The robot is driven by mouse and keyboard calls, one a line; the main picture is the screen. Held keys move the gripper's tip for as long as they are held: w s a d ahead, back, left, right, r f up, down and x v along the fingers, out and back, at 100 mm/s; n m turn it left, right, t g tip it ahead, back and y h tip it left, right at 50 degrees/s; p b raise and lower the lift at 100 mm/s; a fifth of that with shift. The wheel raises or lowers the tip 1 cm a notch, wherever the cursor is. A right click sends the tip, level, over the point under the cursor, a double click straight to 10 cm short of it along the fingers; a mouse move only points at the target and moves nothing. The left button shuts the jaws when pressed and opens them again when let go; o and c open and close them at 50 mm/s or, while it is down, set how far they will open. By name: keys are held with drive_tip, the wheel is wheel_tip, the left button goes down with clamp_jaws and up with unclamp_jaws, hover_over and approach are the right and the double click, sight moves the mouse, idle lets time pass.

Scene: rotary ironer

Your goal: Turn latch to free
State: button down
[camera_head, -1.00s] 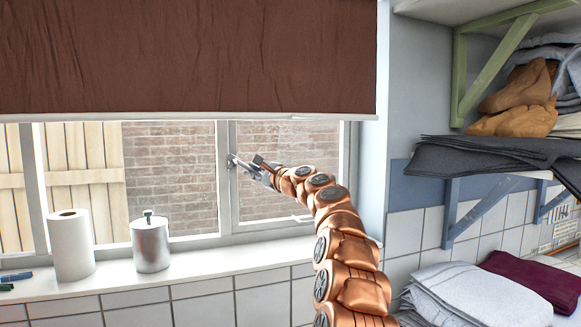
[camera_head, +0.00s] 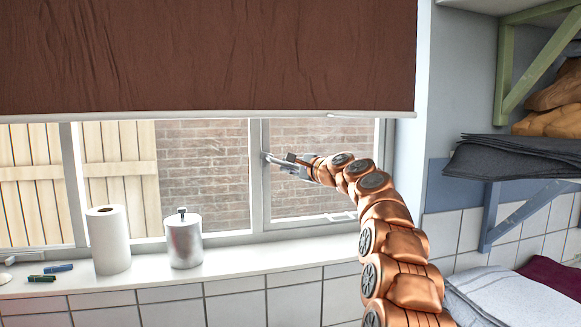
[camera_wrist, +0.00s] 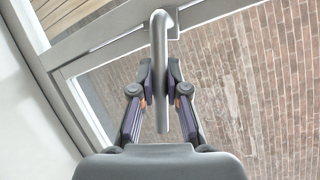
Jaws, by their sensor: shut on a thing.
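The latch is a grey metal handle (camera_wrist: 159,62) on the window frame (camera_head: 258,190). In the wrist view it runs from a mount on the frame down between my fingers. My gripper (camera_wrist: 160,92) is shut on the latch handle, one finger on each side, near its middle. In the head view my gripper (camera_head: 292,164) reaches the handle from the right, at the upright bar between the panes. There the latch (camera_head: 272,159) is small and partly hidden by the fingers.
A brown blind (camera_head: 200,55) hangs above the window. A shelf with dark folded cloth (camera_head: 515,158) and folded laundry (camera_head: 510,300) are at right.

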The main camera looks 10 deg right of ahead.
drive_tip(key=c, duration=1.3)
unclamp_jaws()
drive_tip(key=shift+a, duration=0.2)
drive_tip(key=shift+c, duration=0.2)
drive_tip(key=shift+o, duration=0.9)
drive_tip(key=shift+d, duration=0.15)
drive_tip(key=shift+s+d, duration=0.1)
drive_tip(key=v, duration=0.5)
drive_tip(key=shift+s+r, duration=0.1)
drive_tip(key=shift+s, duration=0.05)
drive_tip(key=shift+s+d, duration=0.2)
drive_tip(key=shift+s, duration=0.15)
drive_tip(key=v, duration=0.5)
drive_tip(key=shift+s+d, duration=0.15)
drive_tip(key=shift+s, duration=0.2)
